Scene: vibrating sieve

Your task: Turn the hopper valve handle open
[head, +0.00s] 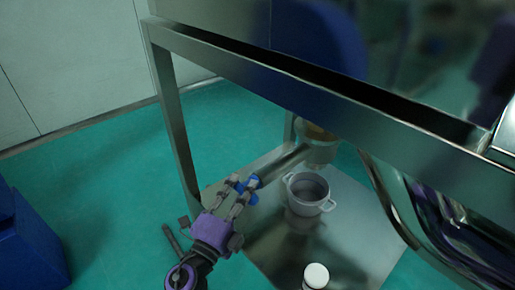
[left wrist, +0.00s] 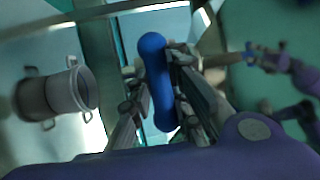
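The blue valve handle (head: 251,197) sits at the near end of a pipe-like bar that runs to the hopper outlet (head: 318,148) under the steel frame. My left gripper (head: 240,184) is at the handle, with a finger on each side of it. In the left wrist view the blue handle (left wrist: 155,75) is upright in the picture between the fingers of the left gripper (left wrist: 158,92). The right finger lies close against it; whether the left finger touches is unclear, so I cannot tell if the grip is closed.
A grey two-handled pot (head: 310,207) stands on the steel lower shelf (head: 262,240) below the outlet. A white-topped object (head: 316,276) is nearer. A steel post (head: 176,120) rises left of the handle. A blue box (head: 30,245) stands at far left. Green floor between is mostly clear.

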